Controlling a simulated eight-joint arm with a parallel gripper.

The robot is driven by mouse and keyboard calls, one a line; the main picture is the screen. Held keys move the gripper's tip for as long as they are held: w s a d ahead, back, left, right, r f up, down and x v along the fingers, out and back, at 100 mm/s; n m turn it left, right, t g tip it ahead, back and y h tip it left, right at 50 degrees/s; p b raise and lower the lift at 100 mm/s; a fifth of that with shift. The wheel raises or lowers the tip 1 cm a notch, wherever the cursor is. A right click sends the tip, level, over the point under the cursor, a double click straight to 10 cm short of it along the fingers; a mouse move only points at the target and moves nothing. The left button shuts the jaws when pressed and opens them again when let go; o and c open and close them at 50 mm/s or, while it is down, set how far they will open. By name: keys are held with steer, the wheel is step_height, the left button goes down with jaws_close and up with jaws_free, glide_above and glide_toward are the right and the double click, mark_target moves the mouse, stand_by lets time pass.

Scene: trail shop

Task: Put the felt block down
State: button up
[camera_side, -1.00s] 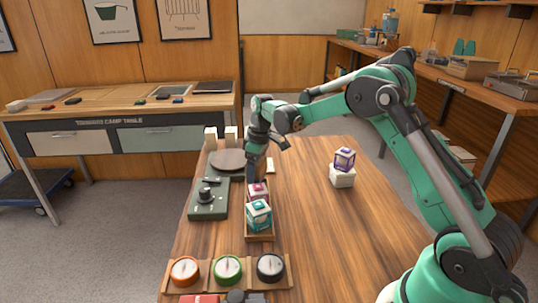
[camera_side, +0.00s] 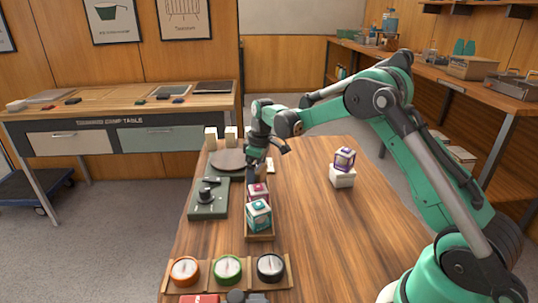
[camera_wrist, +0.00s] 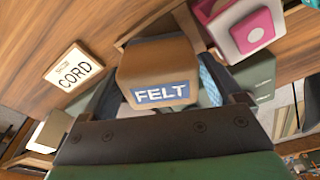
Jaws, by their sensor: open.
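The felt block (camera_wrist: 155,62) is a tan cube with a blue "FELT" label. In the wrist view it sits between the fingers of my gripper (camera_wrist: 155,88), which are open around it. In the side view my gripper (camera_side: 253,176) points down at the far end of the narrow wooden tray (camera_side: 260,238). The felt block cannot be made out there, and what it rests on is hidden. A pink-and-white block (camera_side: 258,193) and a teal-and-white block (camera_side: 259,216) stand in the tray, nearer than my gripper. The pink one also shows in the wrist view (camera_wrist: 238,38).
A cream "CORD" label (camera_wrist: 75,72) lies beside the felt block. A green box with a black knob (camera_side: 208,208) and a round brown disc (camera_side: 228,160) are left of the tray. A purple block (camera_side: 344,158) sits on a white one (camera_side: 342,178).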

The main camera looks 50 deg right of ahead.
mark_target(261, 168)
steer(key=r, duration=0.3)
steer(key=s+r, duration=0.1)
steer(key=r, duration=0.6)
steer(key=shift+s+d+r, duration=0.15)
steer(key=shift+d+r, duration=0.05)
steer(key=shift+r, duration=0.15)
steer(key=s+a+m+t, duration=0.2)
steer(key=s+a+t, duration=0.1)
steer(key=s+a, duration=0.3)
steer(key=s+a+m+t, duration=0.2)
steer(key=s+a, duration=0.3)
steer(key=s, duration=0.5)
steer(key=shift+a+t+h, duration=0.3)
steer(key=shift+a+t, duration=0.05)
steer(key=shift+t, duration=0.15)
